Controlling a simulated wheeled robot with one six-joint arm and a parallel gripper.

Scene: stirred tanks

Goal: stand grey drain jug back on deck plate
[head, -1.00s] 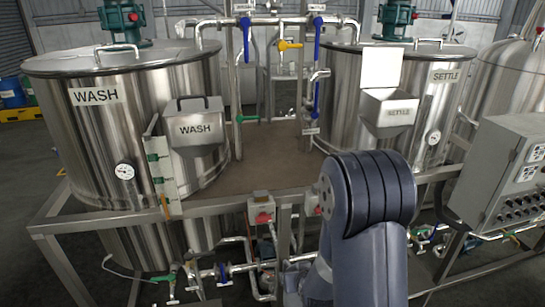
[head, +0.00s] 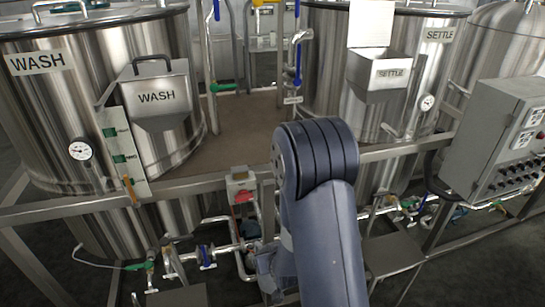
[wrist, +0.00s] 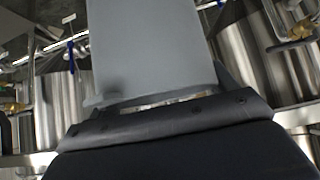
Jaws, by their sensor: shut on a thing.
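The grey drain jug (wrist: 155,50) fills the upper middle of the wrist view, close to the camera. My gripper (wrist: 165,118) is shut on it; the fingertips are mostly hidden by the jug and the dark gripper body. A flat brown deck plate (head: 248,130) lies between the WASH tank (head: 45,110) and the SETTLE tank (head: 325,75). Its visible part is bare.
A steel frame rail (head: 205,185) runs along the front, with pipes and valves below. A WASH hopper (head: 155,100) and a SETTLE hopper (head: 378,75) hang on the tanks. A control box (head: 490,145) stands at right. Low steel plates (head: 395,252) sit in front.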

